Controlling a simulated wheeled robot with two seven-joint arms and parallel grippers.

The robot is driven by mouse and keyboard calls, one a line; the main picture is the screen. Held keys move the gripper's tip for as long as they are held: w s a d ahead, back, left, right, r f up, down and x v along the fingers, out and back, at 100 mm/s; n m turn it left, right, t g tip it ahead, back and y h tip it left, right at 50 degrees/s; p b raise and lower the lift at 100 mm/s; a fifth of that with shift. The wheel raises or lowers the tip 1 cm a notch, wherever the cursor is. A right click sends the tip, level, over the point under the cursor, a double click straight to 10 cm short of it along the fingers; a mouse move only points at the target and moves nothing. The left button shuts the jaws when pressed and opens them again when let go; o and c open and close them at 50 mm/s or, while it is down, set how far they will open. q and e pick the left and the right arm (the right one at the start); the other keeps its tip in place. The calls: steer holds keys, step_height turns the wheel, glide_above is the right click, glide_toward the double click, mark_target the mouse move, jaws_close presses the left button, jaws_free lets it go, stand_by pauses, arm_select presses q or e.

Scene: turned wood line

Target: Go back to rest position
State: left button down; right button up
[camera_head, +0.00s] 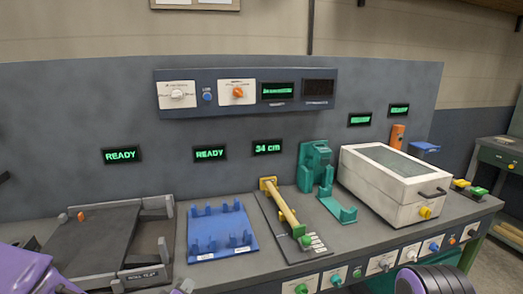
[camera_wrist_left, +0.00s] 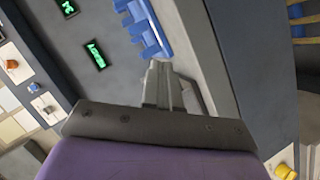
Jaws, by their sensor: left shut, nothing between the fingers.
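My left gripper shows in the left wrist view (camera_wrist_left: 160,84), its grey fingers closed together with nothing between them. Beyond its tips in that view are the grey bench top and the blue pegged rack (camera_wrist_left: 146,28). In the head view the purple left arm comes in at the bottom left, and the gripper (camera_head: 184,287) shows only in part at the bottom edge, in front of the bench. A dark ribbed part of mine with some purple shows at the bottom right of the head view. The right gripper's fingers are not seen.
On the bench (camera_head: 220,274) stand a dark tray unit (camera_head: 105,235), the blue rack (camera_head: 219,231), a wooden rod (camera_head: 283,206) on a gauge plate, a green stand (camera_head: 314,165) and a white lidded box (camera_head: 390,185). Panels with displays stand behind. Knobs line the front edge.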

arm_select(q)
steer(key=s+a+f+m+g+y, duration=0.1)
steer(key=s+a+f+g, duration=0.2)
steer(key=s+f, duration=0.55)
steer(key=s+a+f+m+g+y, duration=0.2)
steer(key=s+a+f+g, duration=0.15)
steer(key=s+f, duration=0.5)
steer(key=s+a+f+g, duration=0.2)
steer(key=s+f, duration=0.2)
steer(key=s, duration=0.3)
steer(key=s+a+f+m+g+y, duration=0.1)
steer(key=s+a+f+g, duration=0.1)
steer(key=s, duration=0.6)
step_height(320, 180, down, 3)
steer(key=shift+a+r+b, duration=0.2)
steer(key=shift+a+b, duration=0.1)
steer(key=shift+a, duration=0.2)
